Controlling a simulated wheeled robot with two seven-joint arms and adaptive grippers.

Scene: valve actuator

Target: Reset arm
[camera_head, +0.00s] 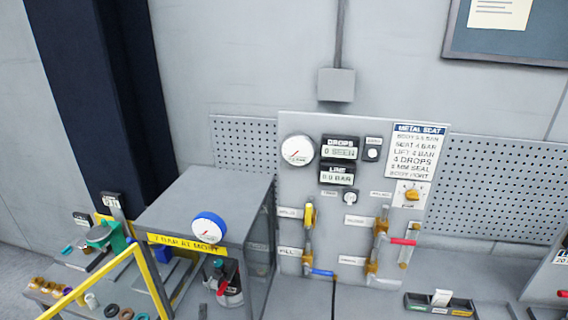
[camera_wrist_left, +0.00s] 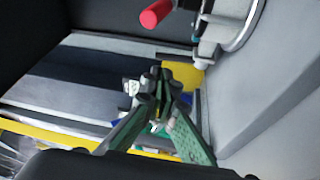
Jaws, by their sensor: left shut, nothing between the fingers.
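My left gripper (camera_wrist_left: 160,82) shows in the left wrist view, with its two green fingers drawn together at dark tips. Nothing is held between them. A red cylindrical grip (camera_wrist_left: 156,13) and a grey round fitting stand above, apart from the fingers. In the head view I cannot make out the left gripper clearly. My right gripper is in neither view.
In the head view, a grey box-shaped enclosure (camera_head: 195,190) with a blue-rimmed gauge (camera_head: 209,228) stands left of centre. A yellow bar (camera_head: 95,280) crosses the lower left. A panel (camera_head: 360,135) with gauge, displays and valves stands right. A parts tray (camera_head: 418,308) lies before it.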

